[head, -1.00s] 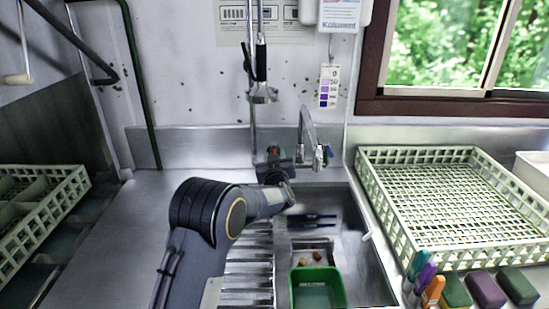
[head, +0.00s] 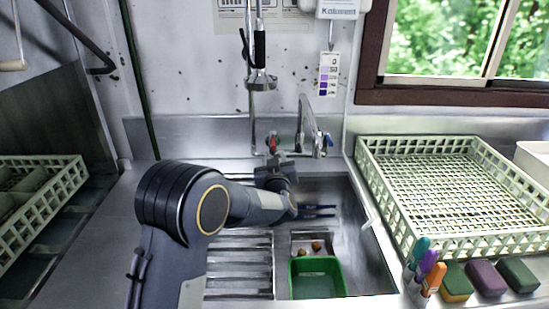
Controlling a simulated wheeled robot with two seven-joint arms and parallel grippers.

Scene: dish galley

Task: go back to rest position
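My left arm comes in from the lower left and reaches over the steel sink. The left gripper (head: 334,211) shows as two thin dark fingers past the wrist. They point right over the sink basin, with a narrow gap between them and nothing visible in it. The gripper's body is mostly hidden behind my wrist. My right gripper is not in view.
A green bin (head: 317,279) stands in the sink below the gripper, with small brown items (head: 316,246) behind it. A faucet (head: 308,118) rises at the back. A pale dish rack (head: 385,205) is on the right, near markers (head: 427,265) and sponges (head: 486,278). Another rack (head: 62,190) is left.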

